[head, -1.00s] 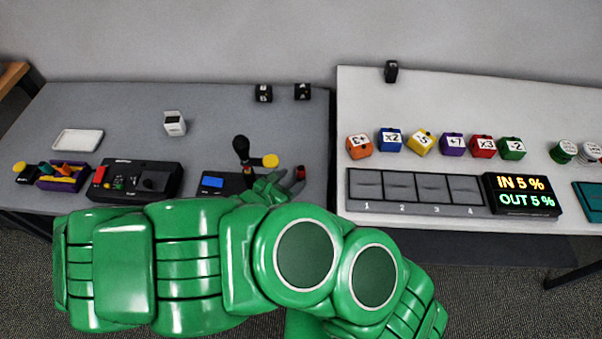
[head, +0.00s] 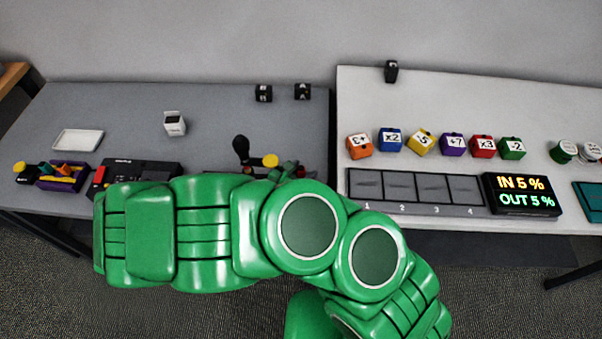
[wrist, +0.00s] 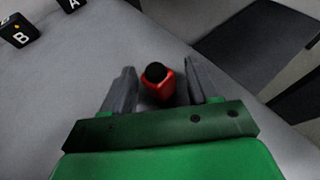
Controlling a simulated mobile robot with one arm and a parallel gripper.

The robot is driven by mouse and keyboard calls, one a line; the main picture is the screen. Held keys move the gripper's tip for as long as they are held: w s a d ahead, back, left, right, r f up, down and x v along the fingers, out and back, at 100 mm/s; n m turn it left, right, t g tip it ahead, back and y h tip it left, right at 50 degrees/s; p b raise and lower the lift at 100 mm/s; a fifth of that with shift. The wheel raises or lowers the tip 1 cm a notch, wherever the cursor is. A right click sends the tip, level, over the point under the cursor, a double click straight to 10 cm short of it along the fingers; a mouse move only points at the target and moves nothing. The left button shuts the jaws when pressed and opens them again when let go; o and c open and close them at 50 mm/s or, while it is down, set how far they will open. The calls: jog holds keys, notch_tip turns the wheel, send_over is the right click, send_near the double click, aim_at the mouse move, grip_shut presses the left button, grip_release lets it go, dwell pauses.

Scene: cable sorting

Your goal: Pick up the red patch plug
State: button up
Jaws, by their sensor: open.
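The red patch plug (wrist: 163,87), red with a round black top, stands on the grey table in the wrist view. My gripper (wrist: 158,84) is open, with one grey finger on each side of the plug. A gap shows between the plug and each finger. In the head view my green arm covers most of the gripper, and I cannot make out the plug clearly there.
Two black lettered blocks (head: 264,93) (head: 302,91) stand behind. A black-knobbed lever (head: 241,146) and a yellow knob (head: 270,160) are close left of the gripper. The white table (head: 430,105) with coloured blocks lies right, across a gap.

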jog(key=shift+w+d+f, duration=0.25)
jog(key=shift+w+d, duration=0.05)
jog(key=shift+w, duration=0.25)
jog(key=c, duration=1.1)
jog(key=shift+o, duration=0.2)
jog(key=shift+r, duration=0.1)
